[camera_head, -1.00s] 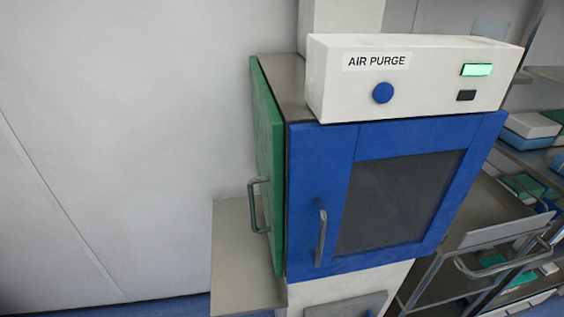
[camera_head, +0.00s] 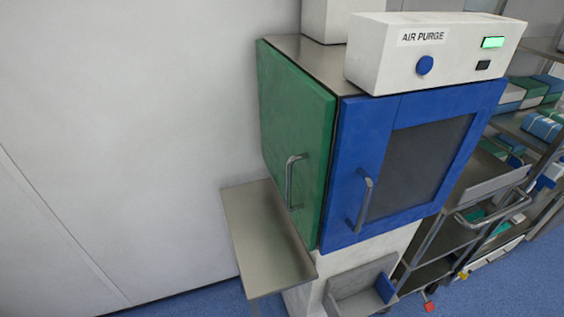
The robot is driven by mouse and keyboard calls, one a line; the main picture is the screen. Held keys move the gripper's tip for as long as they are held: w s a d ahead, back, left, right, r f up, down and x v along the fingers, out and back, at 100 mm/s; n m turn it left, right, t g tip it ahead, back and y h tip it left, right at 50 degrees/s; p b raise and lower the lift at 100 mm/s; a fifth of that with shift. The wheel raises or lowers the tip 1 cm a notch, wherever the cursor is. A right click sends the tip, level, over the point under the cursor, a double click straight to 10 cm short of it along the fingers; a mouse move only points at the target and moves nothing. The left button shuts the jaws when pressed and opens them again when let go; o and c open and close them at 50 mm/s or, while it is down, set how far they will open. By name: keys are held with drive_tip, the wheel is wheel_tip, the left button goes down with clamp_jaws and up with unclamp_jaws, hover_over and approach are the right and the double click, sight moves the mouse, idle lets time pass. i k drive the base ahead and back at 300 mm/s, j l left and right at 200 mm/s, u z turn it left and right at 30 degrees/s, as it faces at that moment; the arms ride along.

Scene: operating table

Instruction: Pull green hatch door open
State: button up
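The green hatch door (camera_head: 292,125) is on the left side of the cabinet and looks shut, flush with the cabinet's edge.
A metal shelf (camera_head: 265,235) juts out below the green door. A white AIR PURGE box (camera_head: 432,50) sits on top of the cabinet. A shelving cart (camera_head: 470,225) stands at right. The blue floor (camera_head: 200,305) shows at lower left beside a plain wall.

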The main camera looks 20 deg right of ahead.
sight(297, 114)
drive_tip(key=i+j, duration=0.1)
drive_tip(key=j, duration=0.25)
drive_tip(key=i+j, duration=0.15)
drive_tip(key=j, duration=0.15)
drive_tip(key=i+j, duration=0.1)
drive_tip(key=j, duration=0.25)
drive_tip(key=i+j, duration=0.15)
drive_tip(key=j, duration=0.2)
drive_tip(key=z, duration=0.05)
